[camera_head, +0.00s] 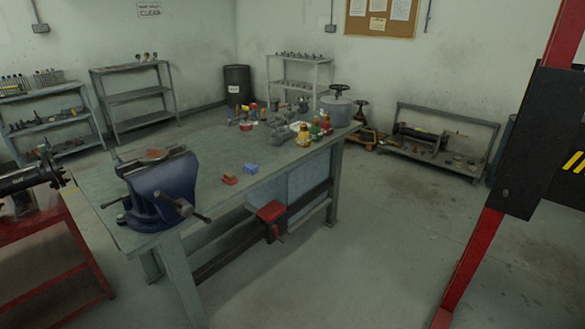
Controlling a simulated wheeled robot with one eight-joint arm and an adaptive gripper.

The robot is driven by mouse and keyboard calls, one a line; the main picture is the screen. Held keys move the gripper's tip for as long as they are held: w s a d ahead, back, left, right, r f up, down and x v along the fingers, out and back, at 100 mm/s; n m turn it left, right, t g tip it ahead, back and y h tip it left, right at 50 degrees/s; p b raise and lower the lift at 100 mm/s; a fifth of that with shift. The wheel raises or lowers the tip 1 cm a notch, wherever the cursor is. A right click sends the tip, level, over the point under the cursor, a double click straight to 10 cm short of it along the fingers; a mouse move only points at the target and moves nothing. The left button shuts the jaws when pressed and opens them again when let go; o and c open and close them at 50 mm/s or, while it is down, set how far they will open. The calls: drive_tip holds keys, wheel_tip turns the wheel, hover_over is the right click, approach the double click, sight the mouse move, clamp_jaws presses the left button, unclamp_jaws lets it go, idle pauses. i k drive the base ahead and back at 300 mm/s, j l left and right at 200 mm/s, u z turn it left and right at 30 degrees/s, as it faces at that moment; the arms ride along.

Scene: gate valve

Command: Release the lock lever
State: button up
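I cannot make out a lock lever for certain in this view. A red fitting (271,212) with a small downward red part sits at the near long side of the workbench (210,195). Small valves and fittings with red, yellow and green parts (316,130) stand at the bench's far end. A dark flanged cylinder (30,180) lies on a red stand (55,240) at the left edge, partly cut off. My gripper is not in view.
A blue vise (162,190) with a protruding handle is on the bench's near corner. A red post (475,260) with a black box (540,140) stands at right. Shelves (133,98) and a black drum (237,86) line the walls. The floor (370,240) between bench and post is clear.

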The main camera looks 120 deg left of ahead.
sight(126, 196)
drive_tip(key=u, duration=4.2)
drive_tip(key=i+u, duration=0.3)
drive_tip(key=u, duration=0.15)
drive_tip(key=i+u, duration=0.25)
drive_tip(key=u, duration=0.15)
